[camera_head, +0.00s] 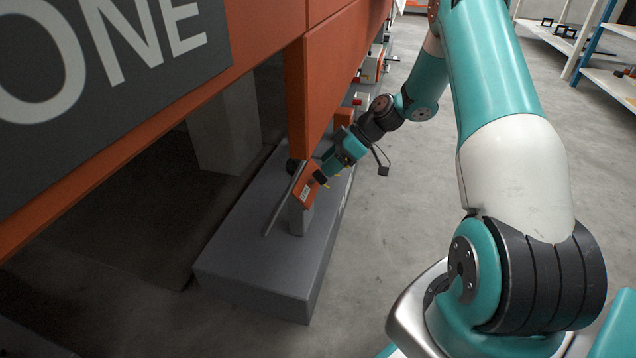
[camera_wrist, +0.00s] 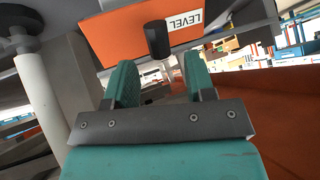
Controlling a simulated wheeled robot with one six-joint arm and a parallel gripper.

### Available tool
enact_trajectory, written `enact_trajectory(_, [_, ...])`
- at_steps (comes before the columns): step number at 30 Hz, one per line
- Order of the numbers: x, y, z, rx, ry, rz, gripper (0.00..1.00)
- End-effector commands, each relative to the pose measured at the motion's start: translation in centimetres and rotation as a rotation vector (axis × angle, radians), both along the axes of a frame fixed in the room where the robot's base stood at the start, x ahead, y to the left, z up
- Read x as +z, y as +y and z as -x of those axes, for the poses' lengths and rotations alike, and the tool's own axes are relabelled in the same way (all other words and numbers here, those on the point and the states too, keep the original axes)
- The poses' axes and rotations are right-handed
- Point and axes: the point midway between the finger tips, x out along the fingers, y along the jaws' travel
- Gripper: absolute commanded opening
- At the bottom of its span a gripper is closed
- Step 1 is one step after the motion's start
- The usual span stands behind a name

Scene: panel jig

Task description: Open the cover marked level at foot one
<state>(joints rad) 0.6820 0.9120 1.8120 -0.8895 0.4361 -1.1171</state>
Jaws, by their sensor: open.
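The orange cover (camera_wrist: 125,36) marked LEVEL is just beyond my fingertips in the wrist view, where its white label (camera_wrist: 184,20) appears upside down. A dark round knob (camera_wrist: 157,40) stands out from the cover, in line with the gap between the fingers. My gripper (camera_wrist: 161,72) is open, with nothing between its teal fingers. In the head view the cover (camera_head: 307,184) sits tilted above the grey foot block (camera_head: 260,262), and my gripper (camera_head: 326,172) is close at its right side. I cannot tell whether they touch.
A big orange panel (camera_head: 270,20) with a dark sign reading ONE (camera_head: 105,45) overhangs the foot from the left. A grey post (camera_head: 225,130) stands behind. Shelves (camera_head: 606,85) are far right.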

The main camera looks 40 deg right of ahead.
Motion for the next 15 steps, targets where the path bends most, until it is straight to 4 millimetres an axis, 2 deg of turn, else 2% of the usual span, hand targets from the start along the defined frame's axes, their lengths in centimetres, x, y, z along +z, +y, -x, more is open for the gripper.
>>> enact_trajectory(1, [-1.2,0.7,-0.3,0.003,0.0,0.0,0.5])
enact_trajectory(6, [-2.6,2.1,-1.0,0.0,0.0,0.0,0.5])
enact_trajectory(15, [-3.0,2.7,-1.4,-0.002,-0.001,0.0,0.5])
